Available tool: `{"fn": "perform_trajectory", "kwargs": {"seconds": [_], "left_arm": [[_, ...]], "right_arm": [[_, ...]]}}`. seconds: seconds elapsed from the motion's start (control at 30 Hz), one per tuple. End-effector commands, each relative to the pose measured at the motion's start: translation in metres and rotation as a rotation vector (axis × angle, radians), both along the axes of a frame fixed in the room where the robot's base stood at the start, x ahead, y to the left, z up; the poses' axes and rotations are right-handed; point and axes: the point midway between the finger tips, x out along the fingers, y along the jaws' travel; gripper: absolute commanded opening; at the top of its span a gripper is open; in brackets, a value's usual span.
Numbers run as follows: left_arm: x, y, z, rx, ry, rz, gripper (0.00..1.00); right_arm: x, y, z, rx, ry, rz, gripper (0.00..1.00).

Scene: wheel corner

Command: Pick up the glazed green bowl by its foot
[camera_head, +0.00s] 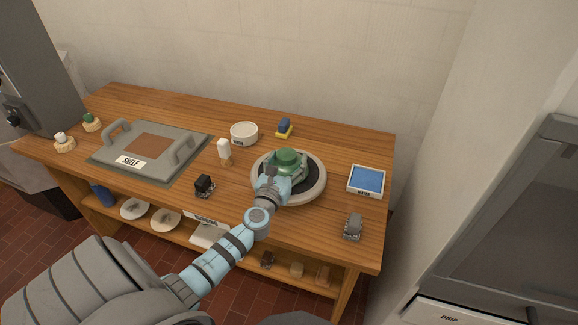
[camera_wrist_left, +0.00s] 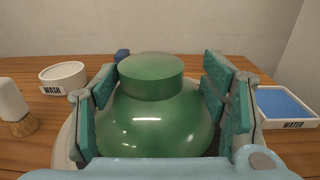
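The glazed green bowl (camera_head: 287,156) sits upside down on the round wheel (camera_head: 318,186), its foot facing up. In the left wrist view the bowl (camera_wrist_left: 155,122) fills the middle, with its round foot (camera_wrist_left: 151,78) on top. My left gripper (camera_head: 285,166) is at the bowl, with its green-padded fingers on either side of it. In the wrist view the gripper (camera_wrist_left: 158,85) is open, and gaps show between the fingers and the foot. Whether the fingers touch the bowl's lower wall is hard to tell. My right gripper is not in view.
A SHELF board with handles (camera_head: 118,167), a white-topped brush (camera_head: 224,151) and a black block (camera_head: 204,185) are to the left.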

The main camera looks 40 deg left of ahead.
Motion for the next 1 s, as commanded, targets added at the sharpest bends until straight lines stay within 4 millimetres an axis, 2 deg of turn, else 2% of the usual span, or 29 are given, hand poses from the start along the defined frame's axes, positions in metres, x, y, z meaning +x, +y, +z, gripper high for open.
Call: {"fn": "perform_trajectory", "kwargs": {"seconds": [0.03, 0.2, 0.4, 0.73, 0.83, 0.9, 1.0], "left_arm": [[0.000, 0.000, -0.001, 0.001, 0.001, 0.001, 0.52], [-0.001, 0.000, -0.001, 0.000, 0.002, 0.001, 0.25], [-0.001, 0.000, -0.003, 0.001, 0.006, 0.001, 0.21], [-0.002, 0.000, -0.003, 0.001, 0.010, 0.001, 0.20], [-0.002, 0.000, 0.011, 0.002, 0.010, 0.001, 0.19], [-0.002, 0.000, 0.031, 0.001, 0.008, 0.001, 0.01], [-0.001, 0.000, 0.063, 0.001, 0.005, 0.001, 0.00]], "right_arm": [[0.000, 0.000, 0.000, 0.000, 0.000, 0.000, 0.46], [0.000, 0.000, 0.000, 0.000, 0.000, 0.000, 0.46], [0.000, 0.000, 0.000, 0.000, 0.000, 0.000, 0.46], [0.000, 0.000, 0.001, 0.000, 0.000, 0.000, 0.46], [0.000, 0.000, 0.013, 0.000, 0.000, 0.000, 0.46], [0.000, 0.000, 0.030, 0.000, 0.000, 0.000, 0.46], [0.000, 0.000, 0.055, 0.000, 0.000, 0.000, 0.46]]}}
